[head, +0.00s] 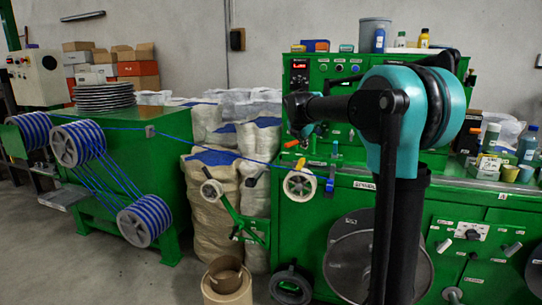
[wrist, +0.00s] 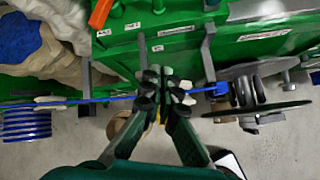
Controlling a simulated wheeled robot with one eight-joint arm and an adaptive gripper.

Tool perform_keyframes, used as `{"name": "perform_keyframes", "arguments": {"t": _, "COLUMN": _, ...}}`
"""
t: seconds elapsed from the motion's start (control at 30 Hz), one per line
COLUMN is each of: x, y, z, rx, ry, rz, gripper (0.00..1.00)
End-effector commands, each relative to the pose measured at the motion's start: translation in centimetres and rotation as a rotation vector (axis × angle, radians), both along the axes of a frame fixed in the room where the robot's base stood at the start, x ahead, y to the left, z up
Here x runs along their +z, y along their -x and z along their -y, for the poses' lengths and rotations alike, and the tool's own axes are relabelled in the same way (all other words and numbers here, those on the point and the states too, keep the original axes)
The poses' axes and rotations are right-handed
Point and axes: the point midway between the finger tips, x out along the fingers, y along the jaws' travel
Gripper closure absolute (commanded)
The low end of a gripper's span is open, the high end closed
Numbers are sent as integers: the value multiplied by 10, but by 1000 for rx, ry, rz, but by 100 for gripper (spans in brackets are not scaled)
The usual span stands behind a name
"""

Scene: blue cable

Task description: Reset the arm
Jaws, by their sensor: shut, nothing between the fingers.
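My gripper (wrist: 166,95) is in the middle of the wrist view, its dark fingertips together with nothing held. In the wrist view the blue cable (wrist: 85,102) runs across behind the fingertips; I cannot tell how far apart they are. In the head view my teal and black arm (head: 388,110) stands at the right of centre, bent, with its forearm pointing left in front of the green machine. The fingers are too dark and small to make out there. The cable (head: 176,136) runs from the left spools toward a small white pulley (head: 299,185).
The green machine (head: 480,230) with its bottle-covered top is close behind my arm. Spools wound with blue cable (head: 145,220) stand at the left. Sacks (head: 212,190) stand between the machines, with a bin (head: 227,283) before them. Floor at the lower left is clear.

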Motion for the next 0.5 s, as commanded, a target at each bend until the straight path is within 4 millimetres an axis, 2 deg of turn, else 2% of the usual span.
{"name": "perform_keyframes", "arguments": {"t": 0.17, "x": -31, "y": 40, "z": 17, "rx": -202, "ry": -174, "rz": 13, "gripper": 100}}
{"name": "perform_keyframes", "arguments": {"t": 0.27, "x": -56, "y": 74, "z": 28, "rx": -366, "ry": -310, "rz": 24, "gripper": 100}}
{"name": "perform_keyframes", "arguments": {"t": 0.5, "x": -137, "y": 187, "z": 53, "rx": -907, "ry": -709, "rz": 54, "gripper": 100}}
